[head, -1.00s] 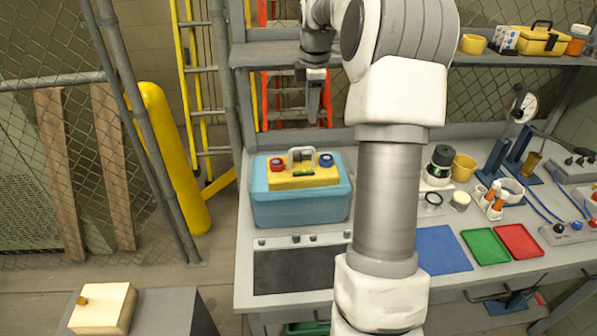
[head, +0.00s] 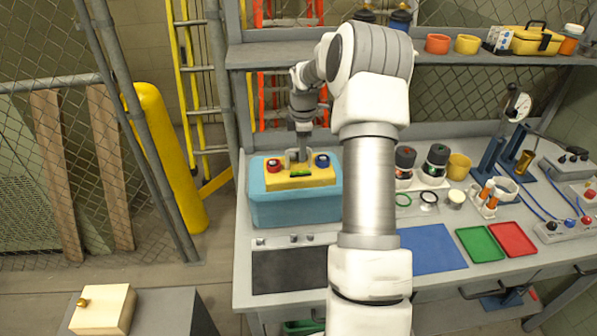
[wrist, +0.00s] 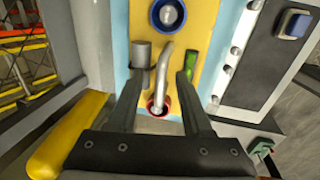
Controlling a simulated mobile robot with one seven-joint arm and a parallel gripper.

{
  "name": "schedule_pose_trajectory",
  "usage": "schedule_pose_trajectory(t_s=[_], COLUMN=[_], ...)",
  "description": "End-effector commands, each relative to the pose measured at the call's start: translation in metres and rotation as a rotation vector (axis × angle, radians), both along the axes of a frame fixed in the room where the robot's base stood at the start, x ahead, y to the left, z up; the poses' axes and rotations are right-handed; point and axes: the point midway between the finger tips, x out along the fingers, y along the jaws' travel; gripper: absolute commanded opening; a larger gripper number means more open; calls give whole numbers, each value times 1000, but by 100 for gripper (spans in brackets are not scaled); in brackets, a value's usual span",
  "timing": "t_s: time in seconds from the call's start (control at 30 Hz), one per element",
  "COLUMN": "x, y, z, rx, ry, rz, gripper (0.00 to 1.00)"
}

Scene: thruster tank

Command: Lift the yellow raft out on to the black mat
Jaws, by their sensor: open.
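The yellow raft (head: 318,179) sits in the top of the light-blue tank (head: 298,209) on the bench. It carries a red-ringed and a blue-ringed round part, a small green bar and a grey handle. My gripper (head: 300,152) is down at the handle, pointing at the raft from above. In the wrist view my open gripper (wrist: 166,76) has one finger on each side of the bent handle (wrist: 163,78); contact is not clear. The raft also shows there (wrist: 203,30).
A strip with several small knobs (head: 293,240) runs between tank and mat. A blue mat (head: 428,248), a green tray (head: 480,244) and a red tray (head: 513,239) lie to the right. A shelf (head: 280,55) spans behind the tank. My arm hides part of the bench.

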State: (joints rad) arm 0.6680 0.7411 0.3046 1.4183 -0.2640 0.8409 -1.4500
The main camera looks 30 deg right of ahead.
Motion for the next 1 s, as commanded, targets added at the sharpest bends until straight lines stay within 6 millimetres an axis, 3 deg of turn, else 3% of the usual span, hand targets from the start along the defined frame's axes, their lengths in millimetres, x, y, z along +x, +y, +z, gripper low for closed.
schedule_pose_trajectory(t_s=[0.3,0.6,1.0], x=[1,1,1], y=[0,0,0], z=[-7,-7,-7], rx=[0,0,0], ry=[0,0,0], rz=[0,0,0], gripper=[50,0,0])
